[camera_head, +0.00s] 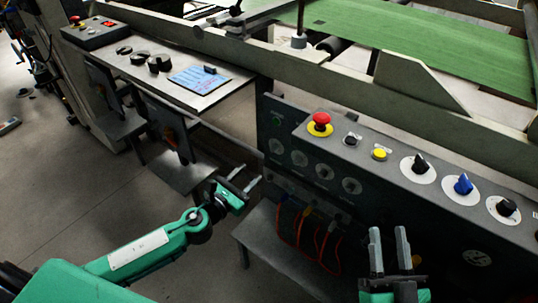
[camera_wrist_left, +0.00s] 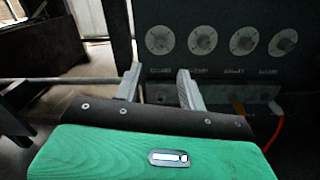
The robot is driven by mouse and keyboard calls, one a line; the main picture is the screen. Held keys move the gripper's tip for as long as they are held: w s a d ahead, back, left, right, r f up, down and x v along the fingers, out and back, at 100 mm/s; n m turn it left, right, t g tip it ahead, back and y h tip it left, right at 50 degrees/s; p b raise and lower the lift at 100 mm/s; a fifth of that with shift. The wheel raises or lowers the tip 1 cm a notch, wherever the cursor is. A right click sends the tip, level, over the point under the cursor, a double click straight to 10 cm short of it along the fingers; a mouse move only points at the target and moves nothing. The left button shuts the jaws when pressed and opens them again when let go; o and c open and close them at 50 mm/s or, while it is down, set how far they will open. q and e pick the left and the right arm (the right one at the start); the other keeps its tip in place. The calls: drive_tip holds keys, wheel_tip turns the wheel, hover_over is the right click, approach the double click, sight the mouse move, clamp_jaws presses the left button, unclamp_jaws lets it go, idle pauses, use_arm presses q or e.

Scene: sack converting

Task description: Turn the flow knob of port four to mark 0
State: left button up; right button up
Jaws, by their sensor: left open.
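In the left wrist view, a row of several round white dials sits on a dark vertical panel (camera_wrist_left: 222,77). The rightmost dial with its knob (camera_wrist_left: 284,43) is at the right, above an orange cable. The labels under the dials are too small to read, so I cannot tell port numbers or marks. In the head view the same row runs along the panel front, its rightmost dial (camera_head: 352,186) lowest. My left gripper (camera_head: 244,178) is open and empty, left of the row; its fingers (camera_wrist_left: 158,72) show below the leftmost dials. My right gripper (camera_head: 389,232) is open and empty, in front of the panel.
The console top holds a red emergency button (camera_head: 320,120), a yellow button (camera_head: 379,154), a blue knob (camera_head: 463,186) and two black knobs. Orange cables (camera_head: 299,228) hang below the dials. A grey side table (camera_head: 205,93) stands at upper left. The floor at left is open.

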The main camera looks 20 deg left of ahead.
sight(272, 151)
use_arm(q)
drive_tip(key=x, duration=1)
drive_tip(key=shift+f+b, duration=0.1)
drive_tip(key=shift+b, duration=0.25)
drive_tip(key=shift+w+d, duration=0.15)
drive_tip(key=shift+w, duration=0.35)
use_arm(e)
drive_tip(key=shift+s+d+r+t, duration=0.15)
drive_tip(key=shift+d+r+t, duration=0.1)
drive_tip(key=shift+r+t, duration=0.4)
drive_tip(key=shift+s+d+r+t, duration=0.1)
drive_tip(key=shift+d+r+t, duration=0.2)
drive_tip(key=shift+r, duration=0.55)
use_arm(q)
drive_tip(key=shift+c, duration=0.4)
use_arm(e)
drive_tip(key=shift+a, duration=0.1)
use_arm(q)
drive_tip(key=c, duration=0.7)
clamp_jaws()
use_arm(e)
drive_tip(key=shift+w, duration=0.1)
drive_tip(key=shift+f, duration=0.15)
